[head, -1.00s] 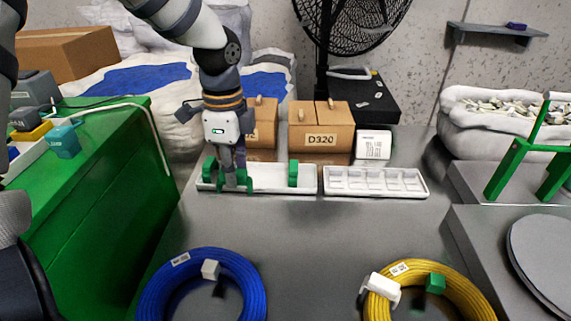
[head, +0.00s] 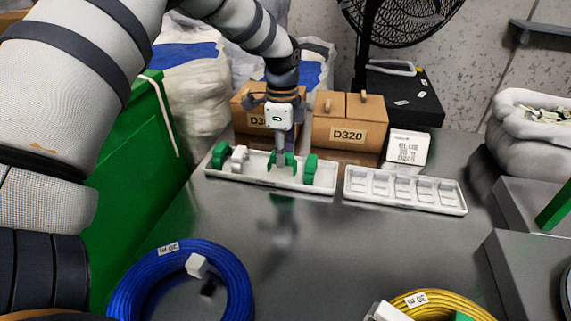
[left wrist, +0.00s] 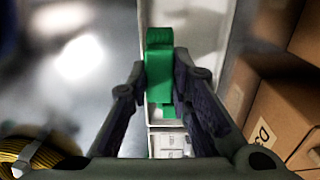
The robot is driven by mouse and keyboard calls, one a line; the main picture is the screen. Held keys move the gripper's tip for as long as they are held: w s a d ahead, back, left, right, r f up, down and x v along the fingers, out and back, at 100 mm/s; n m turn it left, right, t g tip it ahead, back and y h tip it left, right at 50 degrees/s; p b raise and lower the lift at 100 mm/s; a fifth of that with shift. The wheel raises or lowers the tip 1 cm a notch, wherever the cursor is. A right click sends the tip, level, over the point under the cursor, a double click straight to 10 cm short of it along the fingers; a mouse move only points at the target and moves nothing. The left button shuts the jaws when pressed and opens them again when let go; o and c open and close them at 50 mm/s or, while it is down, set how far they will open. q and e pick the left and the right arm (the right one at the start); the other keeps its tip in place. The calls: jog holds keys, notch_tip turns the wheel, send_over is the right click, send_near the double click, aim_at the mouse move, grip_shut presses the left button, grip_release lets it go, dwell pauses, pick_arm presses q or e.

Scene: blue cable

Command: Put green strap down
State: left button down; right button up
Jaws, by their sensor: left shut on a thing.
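My left gripper (head: 281,164) is shut on a green strap (left wrist: 158,60) at the middle of the left white tray (head: 225,174). The strap shows between the fingertips in the left wrist view. I cannot tell whether it touches the tray floor. Another green strap (head: 311,169) stands in the tray to the right of the gripper. A further green strap (head: 220,153) and a white strap (head: 239,158) stand at the tray's left end. My right gripper is not in view.
Cardboard boxes (head: 349,121) stand close behind the trays. A blue cable coil (head: 233,283) and a yellow cable coil (head: 440,305) lie in front. The table (head: 330,245) between them is clear.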

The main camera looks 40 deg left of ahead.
pick_arm(q)
notch_tip(320, 180, down, 3)
jog(key=shift+s+r, duration=0.1)
jog(key=shift+r, duration=0.1)
jog(key=c, duration=1.9)
grip_release()
jog(key=shift+f, duration=0.2)
jog(key=o, duration=0.4)
jog(key=shift+o, duration=0.2)
notch_tip(320, 180, up, 12)
jog(key=shift+r+p, duration=0.2)
jog(key=shift+p, duration=0.25)
